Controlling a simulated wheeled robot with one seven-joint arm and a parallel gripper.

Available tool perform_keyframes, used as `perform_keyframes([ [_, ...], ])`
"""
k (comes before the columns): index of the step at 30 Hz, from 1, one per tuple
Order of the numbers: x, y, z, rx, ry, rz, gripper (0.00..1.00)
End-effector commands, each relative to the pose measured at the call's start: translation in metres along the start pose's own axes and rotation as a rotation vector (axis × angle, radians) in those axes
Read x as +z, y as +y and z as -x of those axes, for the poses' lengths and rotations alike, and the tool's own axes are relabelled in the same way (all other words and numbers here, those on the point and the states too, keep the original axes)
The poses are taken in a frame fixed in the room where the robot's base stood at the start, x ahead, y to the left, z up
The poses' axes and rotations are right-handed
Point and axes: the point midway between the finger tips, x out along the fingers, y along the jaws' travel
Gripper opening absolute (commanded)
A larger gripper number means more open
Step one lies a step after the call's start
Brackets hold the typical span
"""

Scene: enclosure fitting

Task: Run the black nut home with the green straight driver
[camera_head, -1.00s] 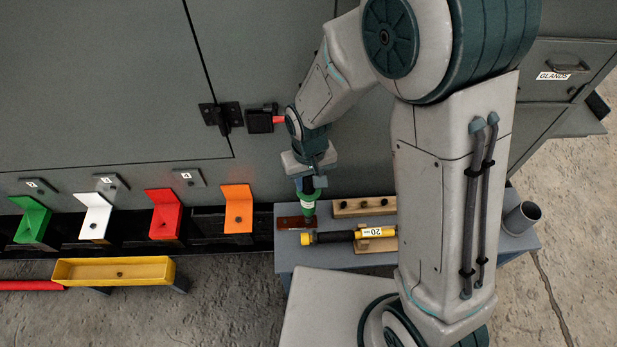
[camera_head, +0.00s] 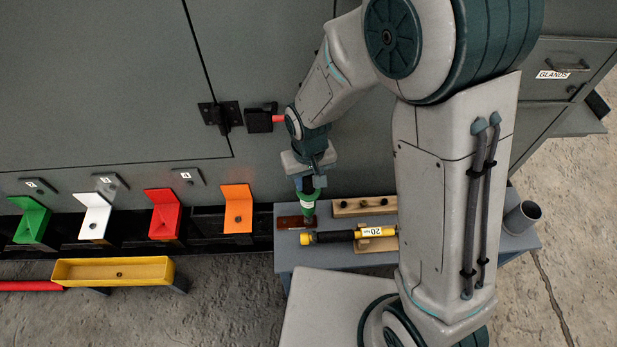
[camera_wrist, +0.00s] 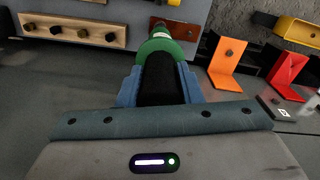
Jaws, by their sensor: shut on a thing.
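My gripper (camera_head: 307,184) is shut on the green straight driver (camera_head: 308,200), which hangs roughly upright, nose down. In the wrist view the blue fingers of my gripper (camera_wrist: 158,85) hold the driver's black grip, with its green collar (camera_wrist: 167,50) beyond. The driver's nose is at the reddish-brown plate (camera_head: 290,222) on the bench; I cannot tell whether it touches. The plate also shows in the wrist view (camera_wrist: 186,31). I cannot make out a black nut under the nose. Several dark nut-like pieces sit on a wooden strip (camera_head: 375,208), also in the wrist view (camera_wrist: 68,24).
A grey cup (camera_head: 522,217) stands at the bench's right. Coloured brackets, such as the orange one (camera_head: 238,205), and a yellow tray (camera_head: 112,271) are left.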

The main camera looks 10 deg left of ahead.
Motion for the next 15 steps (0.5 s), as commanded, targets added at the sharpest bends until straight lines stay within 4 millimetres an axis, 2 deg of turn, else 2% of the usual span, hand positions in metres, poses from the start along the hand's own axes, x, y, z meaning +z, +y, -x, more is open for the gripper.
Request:
perform_keyframes([
  [6,0.002,0.001,-0.002,0.001,-0.006,0.0,0.0],
  [15,0.001,0.001,0.015,0.001,-0.004,-0.001,0.0],
])
